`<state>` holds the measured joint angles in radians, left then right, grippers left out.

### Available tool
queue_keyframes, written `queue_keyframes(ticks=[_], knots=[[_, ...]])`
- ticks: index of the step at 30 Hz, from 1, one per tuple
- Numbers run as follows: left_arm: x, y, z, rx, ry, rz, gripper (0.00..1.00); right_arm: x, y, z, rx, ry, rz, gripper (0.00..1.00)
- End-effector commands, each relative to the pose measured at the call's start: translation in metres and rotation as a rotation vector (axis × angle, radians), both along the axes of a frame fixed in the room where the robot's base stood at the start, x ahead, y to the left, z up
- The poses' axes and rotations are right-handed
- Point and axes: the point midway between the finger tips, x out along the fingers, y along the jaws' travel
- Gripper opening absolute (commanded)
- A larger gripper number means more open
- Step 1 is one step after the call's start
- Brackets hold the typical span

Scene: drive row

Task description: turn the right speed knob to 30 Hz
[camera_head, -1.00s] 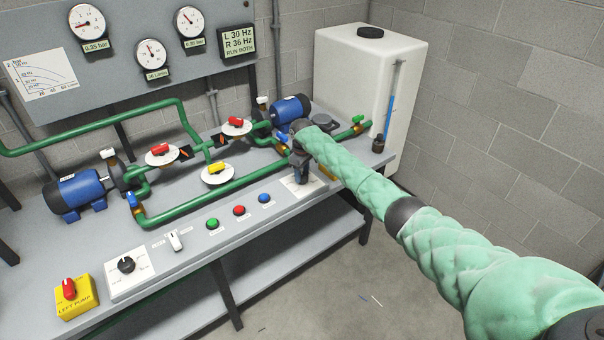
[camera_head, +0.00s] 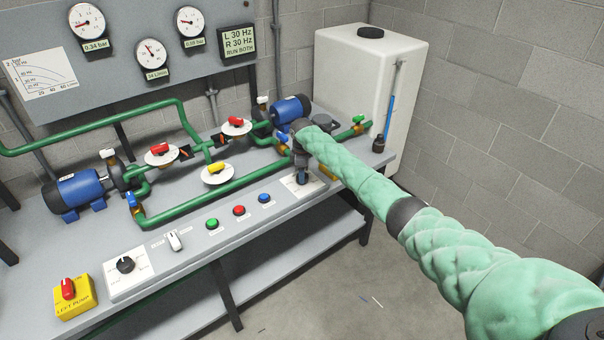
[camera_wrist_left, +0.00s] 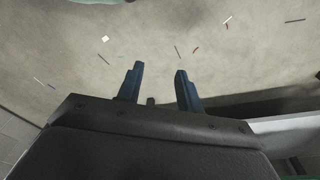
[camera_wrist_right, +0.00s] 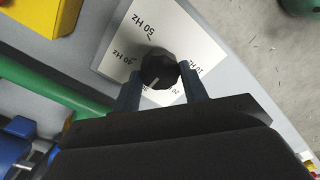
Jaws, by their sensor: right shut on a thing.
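The right speed knob (camera_wrist_right: 158,66) is black and round, on a white dial plate (camera_wrist_right: 181,29) with Hz marks. In the right wrist view its white pointer line points down, slightly left, between the 40 and 20 marks. My right gripper (camera_wrist_right: 159,80) is shut on the knob, one finger on each side. In the head view the gripper (camera_head: 301,179) points down at the dial plate and hides the knob. The display (camera_head: 238,42) reads L 30 Hz, R 30 Hz, RUN BOTH. My left gripper (camera_wrist_left: 158,82) is open and empty above the floor.
Green, red and blue buttons (camera_head: 239,210) sit left of my right gripper. The left knob (camera_head: 126,265) and yellow left pump box (camera_head: 74,297) are farther left. Green pipes (camera_head: 200,196) and a blue motor (camera_head: 291,109) lie behind. A white tank (camera_head: 352,80) stands at the back.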

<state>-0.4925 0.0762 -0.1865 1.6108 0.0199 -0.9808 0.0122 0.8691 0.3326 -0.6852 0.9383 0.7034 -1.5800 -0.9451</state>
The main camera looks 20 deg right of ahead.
Motion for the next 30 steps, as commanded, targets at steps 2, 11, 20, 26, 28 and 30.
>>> queue_keyframes(ticks=[2, 11, 20, 26, 28, 30], knots=[[0.0, 0.001, 0.0, 0.001, 0.0, 0.0, 0.36, 0.0, 0.0, 0.0, 0.0, 0.0, 0.002, 0.2], [0.0, 0.009, 0.0, 0.011, -0.001, -0.005, 0.36, 0.0, -0.001, 0.0, 0.0, -0.001, 0.001, 0.49], [0.0, 0.014, -0.001, 0.017, -0.001, -0.009, 0.36, 0.0, 0.0, 0.0, 0.0, -0.001, 0.0, 0.65], [-0.001, 0.011, -0.003, 0.014, 0.004, -0.006, 0.36, 0.001, -0.001, 0.008, 0.0, -0.002, 0.0, 0.65], [0.0, 0.004, 0.008, 0.004, 0.005, -0.002, 0.36, 0.001, -0.001, 0.016, 0.0, -0.003, 0.0, 0.65], [-0.001, -0.001, 0.02, -0.002, 0.011, -0.001, 0.36, 0.001, -0.001, 0.027, 0.0, -0.004, 0.001, 0.65]])
